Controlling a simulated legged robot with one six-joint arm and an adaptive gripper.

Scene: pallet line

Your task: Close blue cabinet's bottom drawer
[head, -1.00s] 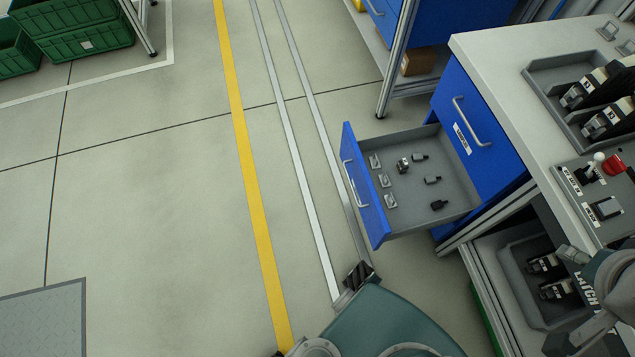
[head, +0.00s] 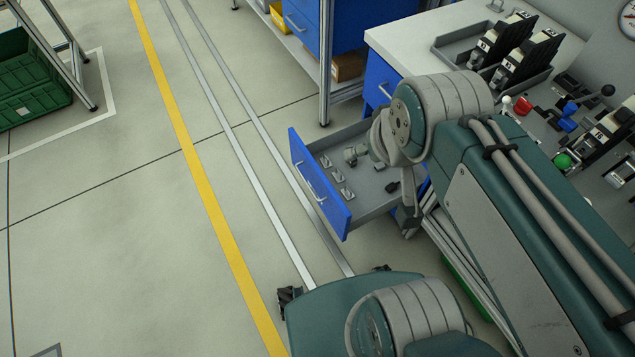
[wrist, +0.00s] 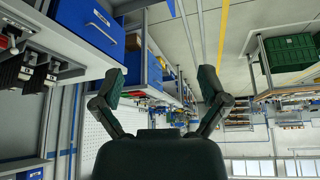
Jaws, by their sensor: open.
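The blue cabinet's bottom drawer (head: 318,188) stands pulled out in the head view, its blue front with a silver handle facing left. Several small metal and black parts lie inside its grey tray. The closed blue drawer (head: 379,84) above it is partly hidden by my arm. In the head view my arm reaches over the back part of the open drawer, and its end is mostly hidden there. In the wrist view my gripper (wrist: 160,88) has its two fingers wide apart with nothing between them. A blue drawer front with a handle (wrist: 104,18) shows at the upper left there.
A white-topped workbench (head: 410,38) with black fixtures and levers stands right of the drawer. A second blue cabinet (head: 303,25) is behind it. A green crate (head: 35,85) is at far left. Open floor with a yellow line (head: 200,180) lies left of the drawer.

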